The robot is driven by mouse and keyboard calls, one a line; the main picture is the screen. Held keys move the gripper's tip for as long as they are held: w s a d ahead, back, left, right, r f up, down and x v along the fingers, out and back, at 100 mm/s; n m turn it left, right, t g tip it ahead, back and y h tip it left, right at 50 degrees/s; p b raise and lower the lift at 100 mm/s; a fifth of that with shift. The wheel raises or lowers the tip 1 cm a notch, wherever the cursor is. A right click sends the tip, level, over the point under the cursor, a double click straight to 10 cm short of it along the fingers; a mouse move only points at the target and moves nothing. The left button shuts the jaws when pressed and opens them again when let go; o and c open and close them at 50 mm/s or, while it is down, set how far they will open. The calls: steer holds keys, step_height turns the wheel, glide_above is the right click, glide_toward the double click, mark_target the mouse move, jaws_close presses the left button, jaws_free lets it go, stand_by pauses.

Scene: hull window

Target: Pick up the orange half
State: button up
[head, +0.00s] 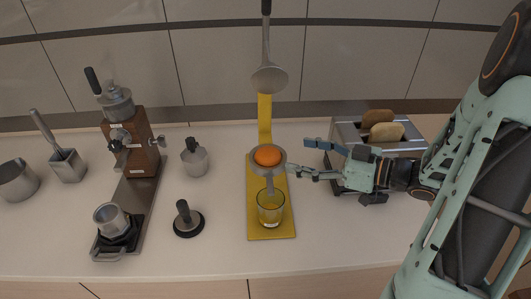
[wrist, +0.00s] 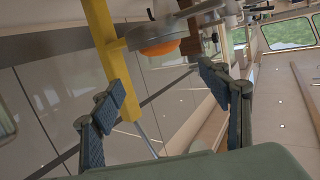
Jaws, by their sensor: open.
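The orange half (head: 268,155) sits in the round metal cup (head: 257,168) of a yellow juicer stand (head: 284,223), above a clear glass (head: 270,209). A grey press head (head: 269,79) on a long handle is raised above it. My gripper (head: 298,156) is open and empty, just right of the orange half, with its fingers pointing left toward it. In the wrist view the orange half (wrist: 165,47) shows beyond and between the open fingers (wrist: 161,82), a little above their tips. It is partly covered there by grey metal, and the fingers appear apart from it.
A toaster (head: 350,135) with bread slices stands right beside my gripper. A wooden coffee machine (head: 142,150), a small metal pot (head: 195,160) and a black tamper (head: 188,220) stand to the left. The front right counter is clear.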

mark_target(276, 153)
steer(key=shift+x, duration=1.15)
steer(key=x, duration=0.3)
steer(key=f+p+x, duration=0.1)
steer(key=x, duration=0.1)
steer(key=shift+s+a, duration=0.15)
steer(key=shift+a, duration=0.2)
steer(key=c, duration=1.3)
steer(key=shift+c, duration=0.4)
steer(key=shift+r, duration=0.15)
